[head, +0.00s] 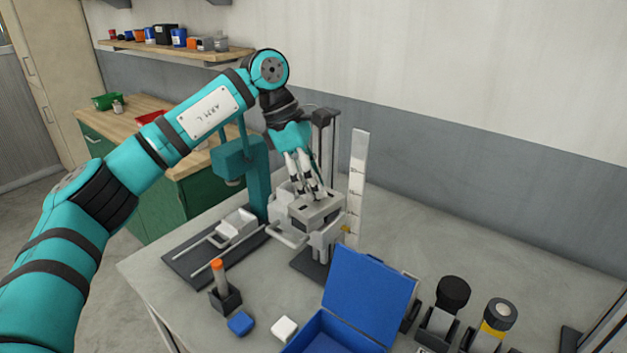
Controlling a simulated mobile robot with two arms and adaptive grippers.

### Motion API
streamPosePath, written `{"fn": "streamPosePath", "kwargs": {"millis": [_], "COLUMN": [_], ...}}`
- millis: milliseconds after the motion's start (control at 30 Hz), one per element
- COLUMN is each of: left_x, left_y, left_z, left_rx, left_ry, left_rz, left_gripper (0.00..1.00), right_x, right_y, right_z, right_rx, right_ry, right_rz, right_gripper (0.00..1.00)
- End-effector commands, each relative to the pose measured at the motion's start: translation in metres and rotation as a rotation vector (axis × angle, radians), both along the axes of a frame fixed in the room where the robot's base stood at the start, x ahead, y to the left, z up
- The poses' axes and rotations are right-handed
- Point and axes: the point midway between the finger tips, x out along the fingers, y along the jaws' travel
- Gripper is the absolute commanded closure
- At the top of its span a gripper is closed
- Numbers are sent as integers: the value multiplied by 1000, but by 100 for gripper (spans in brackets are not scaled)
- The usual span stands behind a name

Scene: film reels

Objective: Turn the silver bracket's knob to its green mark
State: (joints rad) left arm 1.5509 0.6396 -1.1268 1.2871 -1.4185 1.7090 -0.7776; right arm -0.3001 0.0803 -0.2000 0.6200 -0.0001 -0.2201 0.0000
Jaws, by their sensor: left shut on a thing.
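The silver bracket (320,217) is a pale grey block-like fitting on the dark upright stand near the middle of the bench. My left gripper (311,194) reaches down from above, its pale fingers at the top of the bracket. It is shut on what appears to be the bracket's knob, which the fingers largely hide. I cannot make out the green mark or which way the knob points. My right gripper is not in view.
A white scale (357,185) stands upright just right of the bracket. A teal stand (245,168) and a small vise (236,226) are to its left. An open blue box (368,293), an orange-topped tool (218,275) and dark-capped items (453,294) are in front. The bench's right rear is clear.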

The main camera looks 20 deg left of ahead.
Motion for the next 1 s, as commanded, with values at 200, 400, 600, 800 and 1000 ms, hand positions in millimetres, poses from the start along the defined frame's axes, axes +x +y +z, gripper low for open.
{"fn": "streamPosePath", "kwargs": {"millis": [200, 400, 600, 800, 1000], "left_x": [0, 0, 0, -1, -2], "left_y": [0, 0, 3, 16, 32], "left_z": [0, 0, 7, 41, 79], "left_rx": [0, 0, 0, -2, -1], "left_ry": [0, 0, -1, -4, -2], "left_rz": [1, 1, 2, 3, 2], "left_gripper": [52, 49, 49, 49, 49], "right_x": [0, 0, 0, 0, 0], "right_y": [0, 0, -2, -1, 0], "right_z": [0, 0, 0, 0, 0], "right_rx": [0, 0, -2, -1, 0], "right_ry": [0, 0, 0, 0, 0], "right_rz": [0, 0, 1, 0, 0], "right_gripper": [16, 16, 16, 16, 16]}}
